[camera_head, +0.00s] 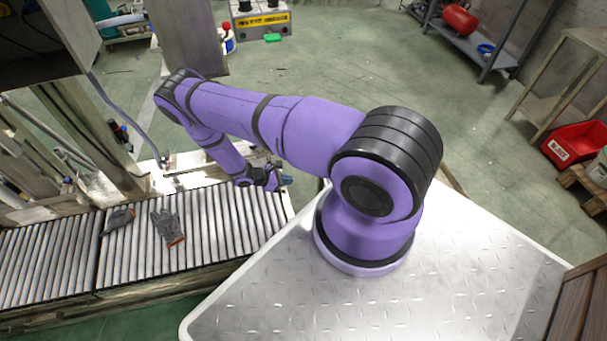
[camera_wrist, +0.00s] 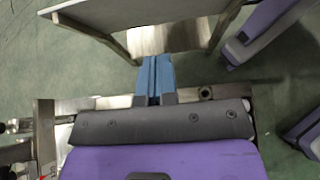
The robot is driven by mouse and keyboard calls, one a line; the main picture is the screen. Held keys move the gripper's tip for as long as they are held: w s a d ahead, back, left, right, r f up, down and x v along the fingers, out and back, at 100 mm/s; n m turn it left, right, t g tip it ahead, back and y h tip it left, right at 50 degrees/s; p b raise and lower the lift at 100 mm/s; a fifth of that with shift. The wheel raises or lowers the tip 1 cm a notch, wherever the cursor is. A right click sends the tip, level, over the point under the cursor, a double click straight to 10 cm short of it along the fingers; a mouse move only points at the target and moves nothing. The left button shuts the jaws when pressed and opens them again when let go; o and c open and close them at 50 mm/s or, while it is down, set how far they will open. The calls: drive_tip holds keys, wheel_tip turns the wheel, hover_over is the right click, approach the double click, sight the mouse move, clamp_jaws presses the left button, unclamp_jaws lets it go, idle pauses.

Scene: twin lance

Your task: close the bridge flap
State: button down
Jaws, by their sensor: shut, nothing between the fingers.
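I cannot pick out the bridge flap for certain. In the wrist view a bright, pale plate (camera_wrist: 165,39) shows between two wooden legs, beyond my fingertips; I cannot tell whether it is the flap. My gripper (camera_wrist: 154,78) has two blue fingers pressed together, empty, pointing away over a metal strip with a round hole (camera_wrist: 206,92). In the head view my gripper (camera_head: 285,180) is at the far right end of the roller conveyor (camera_head: 235,215), beside its frame. The wrist housing hides what lies under it, and whether the fingers touch anything is unclear.
Two grey gloves (camera_head: 168,229) (camera_head: 118,220) lie on the rollers. A grey panel (camera_wrist: 130,12) on wooden legs stands ahead in the wrist view. A metal shelf (camera_head: 470,42) and a red bin (camera_head: 577,143) are far right. The green floor behind the arm is mostly open.

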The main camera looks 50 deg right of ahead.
drive_tip(key=d+r+x, duration=0.1)
drive_tip(key=r+x, duration=0.1)
drive_tip(key=x, duration=1)
drive_tip(key=shift+s+d, duration=0.3)
drive_tip(key=shift+s, duration=0.2)
drive_tip(key=shift+r, duration=0.1)
